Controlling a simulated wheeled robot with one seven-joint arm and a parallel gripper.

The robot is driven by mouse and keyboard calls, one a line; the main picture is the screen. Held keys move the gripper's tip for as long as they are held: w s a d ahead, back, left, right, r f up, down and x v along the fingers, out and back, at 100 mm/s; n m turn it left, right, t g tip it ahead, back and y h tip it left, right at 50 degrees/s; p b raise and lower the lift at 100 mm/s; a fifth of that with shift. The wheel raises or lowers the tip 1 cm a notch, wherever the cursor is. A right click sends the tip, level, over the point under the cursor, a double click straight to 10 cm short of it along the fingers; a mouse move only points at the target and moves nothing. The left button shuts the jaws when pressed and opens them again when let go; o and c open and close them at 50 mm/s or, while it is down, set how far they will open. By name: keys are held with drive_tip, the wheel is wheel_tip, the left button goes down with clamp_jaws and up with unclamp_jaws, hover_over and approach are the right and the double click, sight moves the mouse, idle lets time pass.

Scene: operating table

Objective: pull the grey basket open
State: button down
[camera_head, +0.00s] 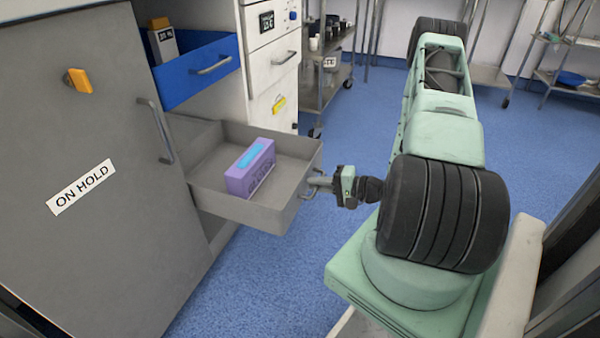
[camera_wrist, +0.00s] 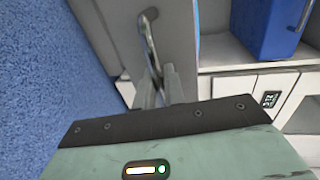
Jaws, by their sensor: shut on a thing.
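The grey basket (camera_head: 270,217) is a drawer-like tray pulled well out of the grey cabinet, below a blue basket. A purple box (camera_head: 250,170) with a blue top opening lies inside it. My gripper (camera_head: 318,182) is at the basket's front and shut on its handle. In the wrist view my gripper's fingers (camera_wrist: 163,88) close around the lower end of the metal handle (camera_wrist: 148,40), which stands on the grey front panel (camera_wrist: 172,30). The exact contact is small and partly hidden.
The blue basket (camera_head: 200,68) above is also partly out and holds a small labelled box (camera_head: 163,42). The grey cabinet door (camera_head: 90,150) with an "ON HOLD" label (camera_head: 82,187) stands at left. Blue floor is free in front of the basket. Metal shelving (camera_head: 325,70) stands behind.

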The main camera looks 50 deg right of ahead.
drive_tip(key=shift+f+v, duration=0.2)
drive_tip(key=shift+v, duration=0.8)
drive_tip(key=c, duration=1.8)
unclamp_jaws()
drive_tip(key=shift+c, duration=0.2)
drive_tip(key=shift+s+p, duration=0.1)
drive_tip(key=shift+p, duration=0.2)
drive_tip(key=p+v, duration=0.5)
drive_tip(key=v, duration=1.2)
drive_tip(key=shift+s+d+f, duration=0.1)
drive_tip(key=shift+s, duration=0.05)
